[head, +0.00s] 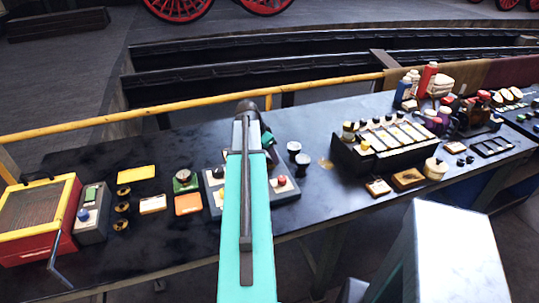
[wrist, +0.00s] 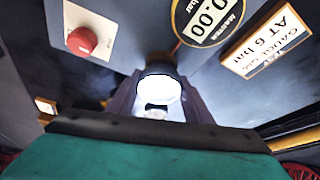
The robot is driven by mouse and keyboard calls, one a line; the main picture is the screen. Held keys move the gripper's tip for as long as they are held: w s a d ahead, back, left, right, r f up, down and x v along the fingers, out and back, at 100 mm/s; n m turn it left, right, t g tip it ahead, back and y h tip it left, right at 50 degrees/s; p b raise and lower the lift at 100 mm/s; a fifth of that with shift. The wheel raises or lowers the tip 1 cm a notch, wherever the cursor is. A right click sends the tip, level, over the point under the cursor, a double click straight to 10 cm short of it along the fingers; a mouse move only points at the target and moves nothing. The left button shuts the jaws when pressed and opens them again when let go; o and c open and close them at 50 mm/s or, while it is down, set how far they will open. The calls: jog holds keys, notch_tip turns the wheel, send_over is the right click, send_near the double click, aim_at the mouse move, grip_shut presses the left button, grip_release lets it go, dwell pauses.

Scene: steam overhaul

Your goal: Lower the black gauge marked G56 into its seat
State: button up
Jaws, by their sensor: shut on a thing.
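My gripper (wrist: 160,100) shows in the wrist view, its two dark fingers shut on a small black gauge (wrist: 158,68) with a bright white face. No G56 marking is readable on it. The gauge is close to a grey test panel (wrist: 130,20); its seat is hidden, and I cannot tell whether the gauge touches it. In the head view my teal arm hides the gripper's fingers and the held gauge, over the middle of the grey panel (head: 213,181).
The panel carries a round master display (wrist: 207,18) reading 0.00 bar and a red button (wrist: 81,41). A keyed rack (head: 385,145) is further right; a red and yellow box (head: 38,220) is far left.

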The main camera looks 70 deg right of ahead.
jog(key=shift+f, duration=0.15)
jog(key=o, duration=1.6)
jog(key=shift+c, duration=0.2)
jog(key=shift+r+p, duration=1.6)
jog(key=shift+r, duration=1.75)
